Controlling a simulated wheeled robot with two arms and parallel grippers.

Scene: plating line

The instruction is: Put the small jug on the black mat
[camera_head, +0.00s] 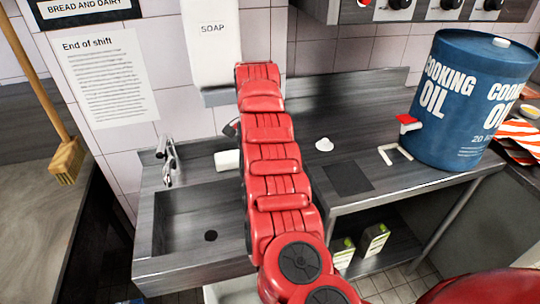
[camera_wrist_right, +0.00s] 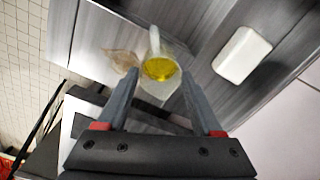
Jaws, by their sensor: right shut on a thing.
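The small jug (camera_wrist_right: 160,68) is clear and holds yellow liquid. It shows in the right wrist view between the two fingers of my right gripper (camera_wrist_right: 162,82), which is shut on it. In the head view my red right arm reaches up the middle and hides most of that gripper and the jug. The black mat (camera_head: 349,178) lies flat and bare on the steel counter, to the right of my arm. My left gripper is not in view.
A sink (camera_head: 200,220) with a tap (camera_head: 168,160) is left of my arm. A white block (camera_head: 227,160) lies behind it, also in the wrist view (camera_wrist_right: 242,55). A blue oil drum (camera_head: 462,100), a white frame (camera_head: 394,154) and a small white object (camera_head: 324,144) surround the mat.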

